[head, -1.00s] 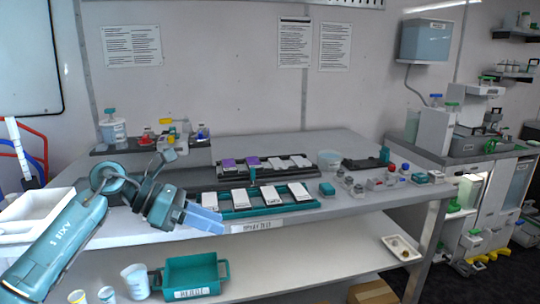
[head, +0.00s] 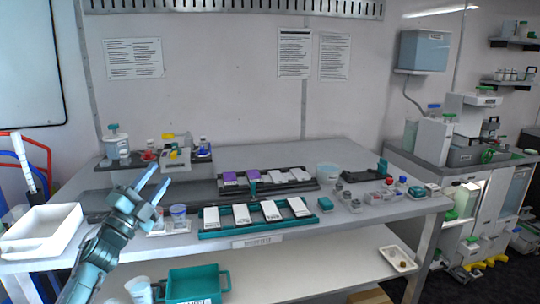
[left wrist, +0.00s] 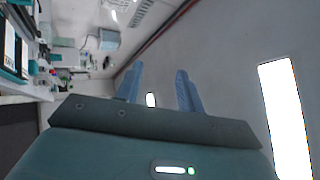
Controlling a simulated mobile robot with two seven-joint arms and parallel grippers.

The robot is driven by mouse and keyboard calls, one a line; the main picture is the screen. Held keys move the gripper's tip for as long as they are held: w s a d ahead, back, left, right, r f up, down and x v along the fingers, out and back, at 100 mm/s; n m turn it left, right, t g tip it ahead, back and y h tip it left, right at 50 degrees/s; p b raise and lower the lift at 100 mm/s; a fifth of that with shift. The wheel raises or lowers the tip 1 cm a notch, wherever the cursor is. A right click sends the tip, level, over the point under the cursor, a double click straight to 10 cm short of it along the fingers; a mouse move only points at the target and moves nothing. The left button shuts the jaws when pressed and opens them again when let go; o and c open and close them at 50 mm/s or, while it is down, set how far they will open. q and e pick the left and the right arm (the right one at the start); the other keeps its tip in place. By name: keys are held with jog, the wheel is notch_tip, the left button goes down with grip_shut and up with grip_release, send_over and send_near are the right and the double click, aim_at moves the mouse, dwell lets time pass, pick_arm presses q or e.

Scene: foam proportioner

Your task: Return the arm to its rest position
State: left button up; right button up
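My left arm comes in from the lower left of the head view. Its gripper (head: 157,180) is raised in front of the bench's left part, with its two light-blue fingers pointing up and to the right. In the left wrist view the two fingers (left wrist: 158,88) stand apart with nothing between them, so the gripper is open and empty. That view is turned sideways, with wall and ceiling beyond the fingers. My right gripper is in neither view.
The bench (head: 350,213) holds a teal tray (head: 283,226) with several white cards, and a dark rack with purple and white cards behind it. A white bin (head: 40,236) is left of my arm. A teal bin (head: 197,285) is on the lower shelf.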

pick_arm(q)
jog(key=w+a+f+n+g+y, duration=0.1)
jog(key=w+a+f+n+y, duration=0.35)
jog(key=a+n+y, duration=0.6)
notch_tip(320, 180, down, 9)
jog(key=s+d+n+g+y, duration=0.15)
jog(key=n+g, duration=0.25)
jog(key=n, duration=0.5)
jog(key=s+d+f+m+g+h, duration=0.1)
jog(key=s+d+f+g+h, duration=0.1)
jog(key=s+d+f, duration=0.65)
jog(key=s+d+f+m+g+h, duration=0.15)
jog(key=s+d+f, duration=0.35)
jog(key=s+f, duration=0.55)
jog(key=s+d+f+n+g+h, duration=0.1)
jog(key=s+d, duration=0.3)
jog(key=s, duration=0.6)
jog(key=s+d+f+g+h, duration=0.1)
jog(key=s+d+f, duration=0.2)
jog(key=s, duration=0.6)
jog(key=shift+s+d+f+n, duration=0.15)
jog(key=shift+s+d+n, duration=0.2)
jog(key=shift+s+n, duration=0.05)
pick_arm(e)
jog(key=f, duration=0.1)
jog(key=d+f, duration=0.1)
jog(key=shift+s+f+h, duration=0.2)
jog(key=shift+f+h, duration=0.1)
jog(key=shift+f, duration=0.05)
